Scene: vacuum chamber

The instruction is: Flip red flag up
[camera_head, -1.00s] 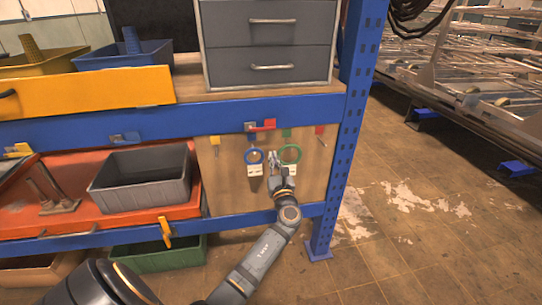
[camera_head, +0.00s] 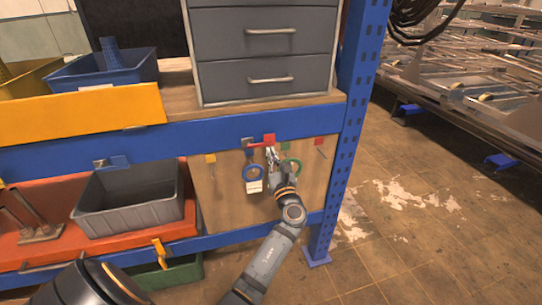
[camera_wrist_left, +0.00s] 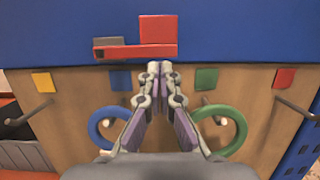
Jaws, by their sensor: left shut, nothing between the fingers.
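The red flag (camera_head: 268,139) is mounted on the blue shelf beam (camera_head: 200,124) above the pegboard. In the left wrist view the flag (camera_wrist_left: 158,30) is a red square at the right end of a thin red bar, which lies level and starts at a dark bracket on the left. My left gripper (camera_head: 271,152) is shut and empty, just below the flag. In the left wrist view its fingertips (camera_wrist_left: 160,68) meet under the flag's right part; whether they touch it I cannot tell. My right gripper is not in view.
Below the beam, a blue ring (camera_head: 253,173) and a green ring (camera_head: 291,165) hang on the pegboard (camera_head: 225,200). A grey drawer cabinet (camera_head: 265,50) stands above. A blue upright (camera_head: 345,130) bounds the right side. A grey bin (camera_head: 130,200) sits at left.

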